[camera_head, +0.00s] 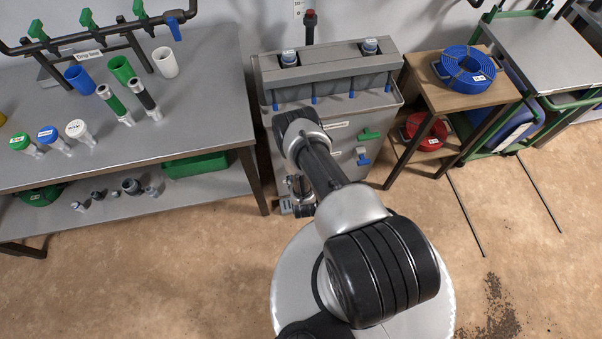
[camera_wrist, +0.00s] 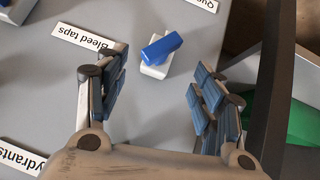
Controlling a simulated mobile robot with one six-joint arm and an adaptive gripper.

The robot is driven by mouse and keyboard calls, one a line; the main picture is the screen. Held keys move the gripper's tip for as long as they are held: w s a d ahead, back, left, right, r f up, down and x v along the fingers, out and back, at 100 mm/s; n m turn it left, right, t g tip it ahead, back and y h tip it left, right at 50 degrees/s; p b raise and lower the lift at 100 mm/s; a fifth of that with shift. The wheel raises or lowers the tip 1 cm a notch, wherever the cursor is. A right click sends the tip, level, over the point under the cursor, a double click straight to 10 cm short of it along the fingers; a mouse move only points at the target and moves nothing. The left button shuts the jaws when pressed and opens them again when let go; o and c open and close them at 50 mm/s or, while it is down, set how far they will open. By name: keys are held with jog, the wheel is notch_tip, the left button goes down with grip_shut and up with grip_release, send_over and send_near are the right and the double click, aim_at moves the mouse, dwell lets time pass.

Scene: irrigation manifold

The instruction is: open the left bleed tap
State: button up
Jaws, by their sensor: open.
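The left bleed tap (camera_wrist: 160,52) shows in the wrist view as a blue lever on a small white base, on the grey panel beside the "Bleed taps" label (camera_wrist: 88,38). The lever lies at a slant over its base. My gripper (camera_wrist: 163,88) is open and empty. Its fingers are spread, and the tap lies ahead between their lines, apart from both. In the head view my arm hides this tap. My gripper (camera_head: 300,192) is low in front of the cabinet there, partly covered. Another blue tap (camera_head: 362,157) shows to the right on the same front.
The grey cabinet (camera_head: 285,90) carries a green lever (camera_head: 370,134) above the right blue tap. A workbench (camera_head: 200,110) stands left, with a green bin (camera_head: 195,166) on its shelf. A wooden stand (camera_head: 425,92) with hoses stands right.

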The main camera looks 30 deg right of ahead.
jog(key=b+x, duration=0.3)
jog(key=x, duration=0.5)
jog(key=shift+c, duration=0.2)
jog(key=c, duration=1)
jog(key=shift+w, duration=0.1)
jog(key=shift+c, duration=0.2)
